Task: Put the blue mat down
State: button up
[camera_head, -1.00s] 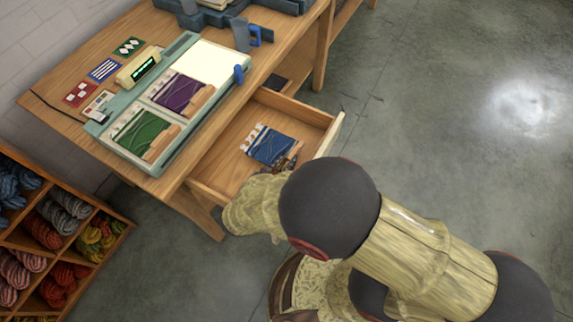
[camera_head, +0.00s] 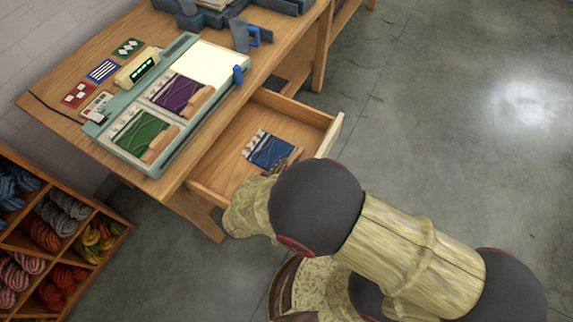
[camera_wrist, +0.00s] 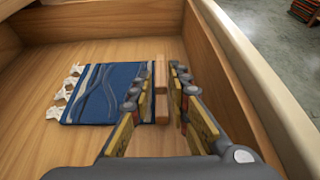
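The blue mat (camera_head: 270,151) lies in the open drawer (camera_head: 312,115), apparently flat on its floor. In the wrist view the mat (camera_wrist: 105,92) shows wavy dark lines, pale tassels at its left end and a wooden grip block (camera_wrist: 161,90) at its right end. My gripper (camera_wrist: 162,95) is over that block, with one finger on each side. Narrow gaps show between the fingers and the block, so the gripper looks slightly open around it. In the head view my arm hides the fingers and the mat's near end.
On the table, a pale green tray (camera_head: 182,125) holds a purple mat (camera_head: 176,91) and a green mat (camera_head: 140,131). The drawer's front wall (camera_wrist: 245,75) rises close to the right of my gripper. A yarn shelf (camera_head: 45,235) stands at lower left.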

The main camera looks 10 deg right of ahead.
jog(key=shift+o, duration=1.4)
jog(key=shift+r, duration=0.1)
jog(key=shift+r, duration=0.55)
jog(key=p+v, duration=0.5)
jog(key=v, duration=0.7)
jog(key=s+d+r+m+g+y, duration=0.1)
jog(key=d+r+m+y, duration=0.2)
jog(key=d+r+m, duration=0.3)
jog(key=s+d+r+m+g+y, duration=0.2)
jog(key=d+r+m, duration=0.4)
jog(key=r+m, duration=0.6)
jog(key=s+d+r+m+g+y, duration=0.1)
jog(key=d+r+m+g+y, duration=0.1)
jog(key=d+r+m, duration=0.4)
notch_tip(320, 180, up, 7)
jog(key=m+y, duration=0.1)
jog(key=m, duration=0.3)
jog(key=shift+s+d+y, duration=0.3)
jog(key=shift+s, duration=0.05)
